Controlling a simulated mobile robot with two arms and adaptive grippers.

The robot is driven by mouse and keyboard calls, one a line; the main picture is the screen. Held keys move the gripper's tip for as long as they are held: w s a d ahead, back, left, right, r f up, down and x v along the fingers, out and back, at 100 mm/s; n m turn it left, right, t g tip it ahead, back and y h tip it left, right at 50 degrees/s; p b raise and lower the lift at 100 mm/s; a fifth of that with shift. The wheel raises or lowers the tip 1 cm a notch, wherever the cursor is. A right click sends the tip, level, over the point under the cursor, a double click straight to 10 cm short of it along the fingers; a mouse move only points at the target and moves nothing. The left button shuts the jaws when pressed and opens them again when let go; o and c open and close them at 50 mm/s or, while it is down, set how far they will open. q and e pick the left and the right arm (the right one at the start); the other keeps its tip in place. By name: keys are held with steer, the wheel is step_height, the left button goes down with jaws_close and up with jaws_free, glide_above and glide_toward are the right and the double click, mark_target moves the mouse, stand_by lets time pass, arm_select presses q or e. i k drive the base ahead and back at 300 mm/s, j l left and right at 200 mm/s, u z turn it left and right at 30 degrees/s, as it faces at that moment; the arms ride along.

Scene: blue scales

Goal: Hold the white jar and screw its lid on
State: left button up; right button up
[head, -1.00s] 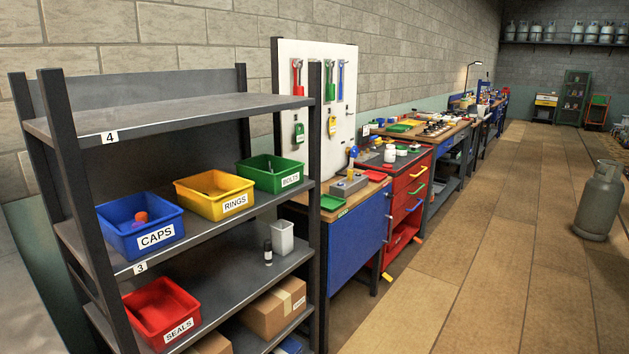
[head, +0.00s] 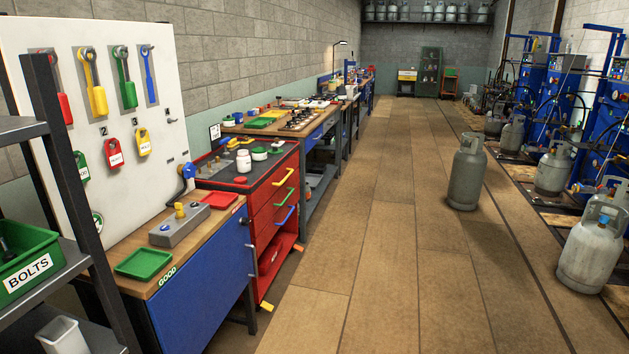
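A small white jar (head: 243,161) stands upright on the dark top of the red drawer cabinet (head: 283,160), left of the aisle. It is small at this distance, and I cannot tell whether its top is open. A small flat red disc (head: 240,181) lies on the cabinet top in front of it; I cannot tell whether it is a lid. A round green and white item (head: 260,153) sits just right of the jar. Neither of my grippers shows in the head view.
A blue bench (head: 215,272) with a green tray (head: 144,263), red tray (head: 219,200) and grey fixture (head: 180,227) stands nearer. A shelf with a green bin (head: 28,270) is at the left edge. The tiled aisle is clear up to a gas cylinder (head: 466,175).

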mark_target(242, 159)
steer(key=i+j+z, duration=0.15)
steer(key=i+z, duration=0.25)
steer(key=i, duration=1.65)
steer(key=i+u, duration=0.35)
steer(key=i, duration=0.15)
steer(key=i+l+u, duration=0.25)
steer(key=i+u, duration=0.55)
steer(key=i+l+u, duration=0.1)
steer(key=u, duration=0.25)
steer(key=i+l+u, duration=0.2)
steer(key=i+u, duration=0.2)
steer(key=i+l+u, duration=0.25)
steer(key=u, duration=0.15)
